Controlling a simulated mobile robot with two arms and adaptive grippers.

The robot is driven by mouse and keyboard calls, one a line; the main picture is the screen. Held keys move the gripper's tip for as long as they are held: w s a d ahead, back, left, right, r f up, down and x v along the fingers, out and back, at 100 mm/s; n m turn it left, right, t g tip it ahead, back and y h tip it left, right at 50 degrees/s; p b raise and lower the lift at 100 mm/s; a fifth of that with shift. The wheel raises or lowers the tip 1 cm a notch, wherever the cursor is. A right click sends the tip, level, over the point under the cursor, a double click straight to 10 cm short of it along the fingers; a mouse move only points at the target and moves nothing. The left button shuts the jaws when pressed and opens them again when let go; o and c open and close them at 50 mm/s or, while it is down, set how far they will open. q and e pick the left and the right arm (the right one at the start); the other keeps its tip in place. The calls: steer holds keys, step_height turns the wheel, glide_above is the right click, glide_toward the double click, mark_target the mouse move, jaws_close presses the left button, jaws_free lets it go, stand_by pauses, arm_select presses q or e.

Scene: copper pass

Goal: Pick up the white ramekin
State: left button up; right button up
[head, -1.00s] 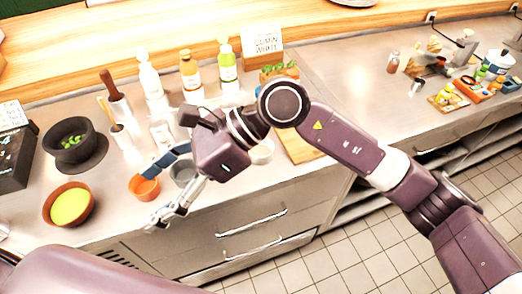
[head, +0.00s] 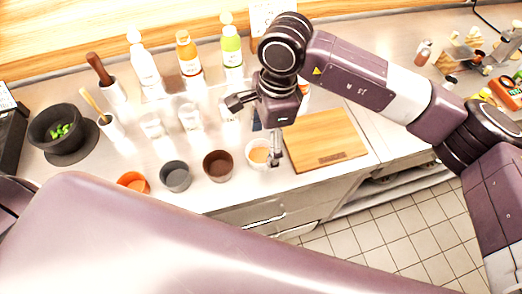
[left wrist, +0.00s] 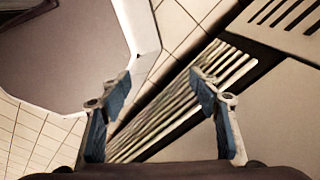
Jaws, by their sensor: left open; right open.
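The white ramekin (head: 250,160), with orange contents, stands on the steel counter near its front edge in the head view. It is at the right end of a row of small bowls. My right gripper (head: 266,143) is open, with its fingers pointing down over the ramekin. One finger overlaps the ramekin's right side in the picture; whether it touches, I cannot tell. My left gripper (left wrist: 161,88) is open and empty in the left wrist view, above the floor and a slatted vent. It is not seen in the head view.
A brown bowl (head: 218,166), a grey bowl (head: 175,176) and an orange bowl (head: 133,181) stand left of the ramekin. A wooden cutting board (head: 325,140) lies just right of it. Bottles (head: 189,56) stand behind. A dark mortar (head: 57,130) is at the left.

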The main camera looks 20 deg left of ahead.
mark_target(259, 159)
steer(key=shift+a+f+p, duration=0.2)
steer(key=shift+f+p, duration=0.2)
steer(key=shift+f, duration=0.15)
steer(key=shift+a+f+p, duration=0.15)
steer(key=shift+f+p, duration=0.25)
steer(key=shift+f, duration=0.15)
step_height(259, 159, down, 2)
steer(key=shift+a+f, duration=0.1)
steer(key=shift+f, duration=0.15)
steer(key=c, duration=1.3)
arm_select(q)
step_height(259, 159, up, 2)
steer(key=shift+r, duration=0.2)
arm_select(e)
steer(key=shift+c, duration=0.2)
arm_select(q)
steer(key=shift+w+d, duration=0.1)
steer(key=shift+w, duration=0.2)
arm_select(e)
steer(key=shift+w+r, duration=0.1)
